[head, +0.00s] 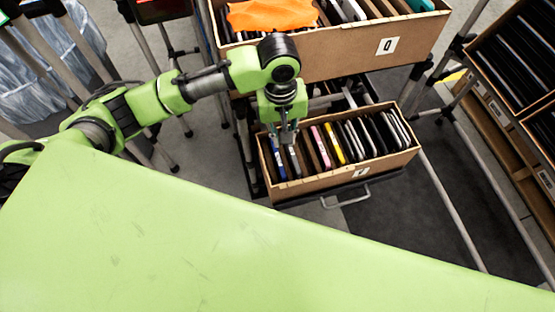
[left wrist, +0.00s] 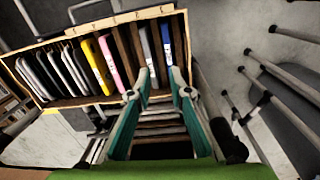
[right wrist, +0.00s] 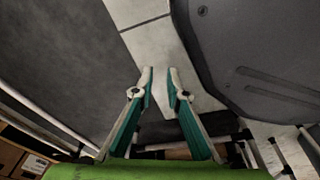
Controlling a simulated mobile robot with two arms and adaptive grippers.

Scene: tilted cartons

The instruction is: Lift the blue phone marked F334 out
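A blue phone (head: 278,160) stands on edge near the left end of the lower carton (head: 330,181). It also shows near the right end of that carton in the left wrist view (left wrist: 167,45). A grey-blue device (left wrist: 147,45) stands beside it. Any F334 marking is too small to read. My left gripper (head: 288,137) points down over that end of the carton. In the left wrist view its fingers (left wrist: 159,74) are apart with nothing held, their tips near the blue phone. My right gripper (right wrist: 159,70) is open and empty above the floor, outside the head view.
Pink (head: 320,147), yellow (head: 334,145) and several dark devices fill the lower carton, tilted. An upper carton (head: 340,58) with an orange cloth (head: 272,14) overhangs behind. A drawer handle (head: 345,198) sticks out in front. Rack posts stand around.

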